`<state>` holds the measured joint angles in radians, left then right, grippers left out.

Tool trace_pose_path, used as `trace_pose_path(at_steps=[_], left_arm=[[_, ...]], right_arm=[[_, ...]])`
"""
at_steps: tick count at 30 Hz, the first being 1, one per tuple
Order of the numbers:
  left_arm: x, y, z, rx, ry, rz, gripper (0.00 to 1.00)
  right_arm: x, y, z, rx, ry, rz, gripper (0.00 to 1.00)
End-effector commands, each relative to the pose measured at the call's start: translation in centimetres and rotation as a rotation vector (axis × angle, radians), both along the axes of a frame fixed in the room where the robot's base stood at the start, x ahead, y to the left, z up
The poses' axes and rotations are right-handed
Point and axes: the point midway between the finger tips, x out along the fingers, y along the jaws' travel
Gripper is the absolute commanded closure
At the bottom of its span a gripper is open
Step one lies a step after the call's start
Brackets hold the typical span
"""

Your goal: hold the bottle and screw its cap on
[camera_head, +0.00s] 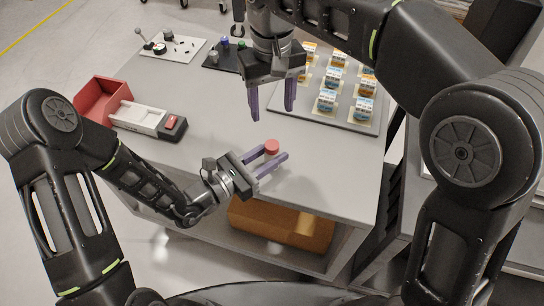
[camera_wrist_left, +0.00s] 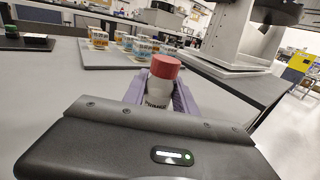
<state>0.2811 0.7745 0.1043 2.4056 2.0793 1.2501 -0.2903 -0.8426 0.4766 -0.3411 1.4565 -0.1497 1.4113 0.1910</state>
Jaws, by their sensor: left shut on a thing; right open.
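The bottle is white with dark lettering and shows in the left wrist view (camera_wrist_left: 157,92). Its red cap (camera_head: 271,146) sits on top of it, also seen in the left wrist view (camera_wrist_left: 165,67). I cannot tell how tightly the cap is seated. My left gripper (camera_head: 272,160) is shut on the bottle, with its purple fingers on either side of the body below the cap. The bottle body is mostly hidden in the head view. My right gripper (camera_head: 271,113) is open and empty, pointing down, behind and apart from the cap.
A grey tray (camera_head: 308,114) with several small labelled containers lies at the back right of the table (camera_head: 215,100). A red bin (camera_head: 100,97) and a white-and-grey device (camera_head: 143,117) stand at the left. A brown box (camera_head: 285,222) is on the shelf below.

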Motion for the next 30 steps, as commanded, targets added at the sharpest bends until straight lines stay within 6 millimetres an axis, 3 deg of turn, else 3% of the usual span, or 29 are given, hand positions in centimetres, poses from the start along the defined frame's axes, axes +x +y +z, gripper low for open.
trace_pose_path(at_steps=[2,3,11,22,30], left_arm=[[0.0,0.0,0.0,0.0,0.0,0.0,1.0],[0.0,0.0,0.0,0.0,0.0,0.0,0.64],[0.0,0.0,0.0,0.0,0.0,0.0,0.43],[-0.2,0.3,-0.1,0.001,0.001,0.001,0.41],[-2.2,3.0,-0.1,0.001,0.001,0.004,0.41]], right_arm=[[0.0,0.0,0.0,0.0,0.0,0.0,0.45],[0.0,0.0,0.0,0.0,0.0,0.0,0.45],[0.0,0.0,-0.1,0.0,0.0,0.0,0.45],[0.0,0.0,-0.1,0.0,0.0,0.0,0.45],[0.0,0.0,-0.6,0.0,0.0,0.0,0.45]])
